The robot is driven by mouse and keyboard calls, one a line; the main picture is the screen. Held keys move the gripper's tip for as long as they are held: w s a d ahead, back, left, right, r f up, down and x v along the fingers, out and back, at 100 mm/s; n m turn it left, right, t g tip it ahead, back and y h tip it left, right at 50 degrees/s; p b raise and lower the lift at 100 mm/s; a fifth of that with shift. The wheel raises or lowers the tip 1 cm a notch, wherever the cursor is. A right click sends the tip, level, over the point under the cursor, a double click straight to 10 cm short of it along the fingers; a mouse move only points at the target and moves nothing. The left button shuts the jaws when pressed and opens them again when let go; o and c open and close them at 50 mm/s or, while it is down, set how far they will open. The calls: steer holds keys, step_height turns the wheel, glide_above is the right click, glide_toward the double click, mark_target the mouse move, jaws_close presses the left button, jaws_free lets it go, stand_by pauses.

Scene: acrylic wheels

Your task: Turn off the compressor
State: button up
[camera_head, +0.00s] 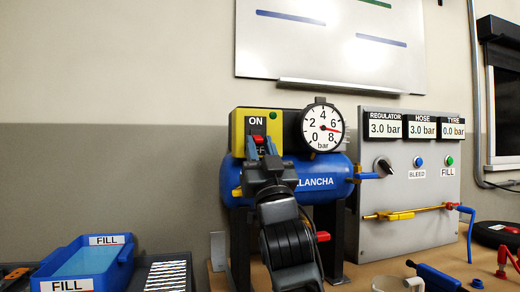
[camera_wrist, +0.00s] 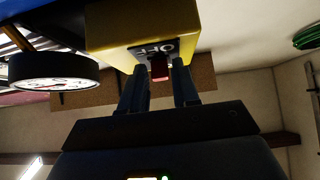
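The compressor is a blue tank (camera_head: 327,178) on dark legs. A yellow switch box (camera_head: 239,133) on its top left has an ON label above a red switch (camera_head: 258,139) and a green dot at its upper right. My gripper (camera_head: 262,147) is in front of the box and partly hides the lower label. In the wrist view, my gripper (camera_wrist: 157,82) is open, with one finger on each side of the red switch (camera_wrist: 159,70) and a visible gap between. The OFF label (camera_wrist: 153,48) shows upside down there. I cannot tell whether a finger touches the switch.
A round gauge (camera_head: 322,127) right of the box reads near 7 bar. A grey panel (camera_head: 385,230) carries displays, a black knob and buttons. A blue FILL tray (camera_head: 113,258) is at lower left. A white mug (camera_head: 390,285) and a red-capped tool lie on the bench front.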

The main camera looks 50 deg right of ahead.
steer(key=shift+o, duration=1.3)
steer(key=b+v, duration=0.2)
steer(key=v, duration=0.6)
